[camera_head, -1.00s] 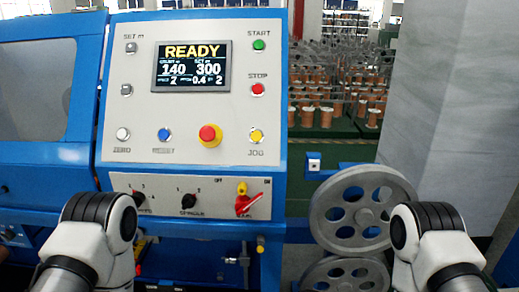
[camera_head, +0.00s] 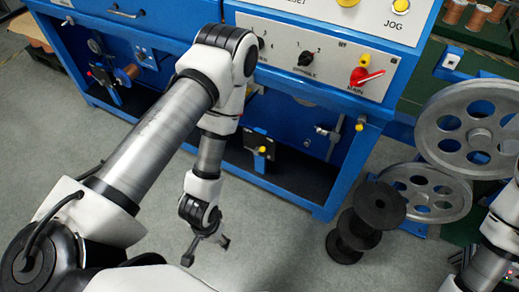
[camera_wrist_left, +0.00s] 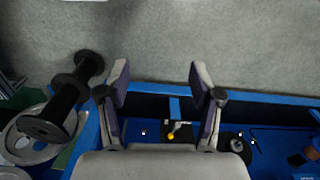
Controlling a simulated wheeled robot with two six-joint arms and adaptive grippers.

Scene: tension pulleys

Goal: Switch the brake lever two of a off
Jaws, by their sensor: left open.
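The blue machine (camera_head: 345,170) has a lower opening. A small yellow-tipped part (camera_head: 262,151) on a dark mount stands in it, and a silver fitting (camera_head: 322,130) with a yellow knob (camera_head: 359,127) sits on its right side. I cannot tell which of these is brake lever two. My left gripper (camera_head: 206,250) hangs open and empty over the grey floor, in front of the machine and apart from it. My right gripper is out of view.
A stack of black spools (camera_head: 362,222) stands on the floor right of the opening. Grey pulley wheels (camera_head: 470,130) are at the right. A panel with a red switch (camera_head: 366,76) is above the opening. The floor (camera_head: 265,260) around my left gripper is clear.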

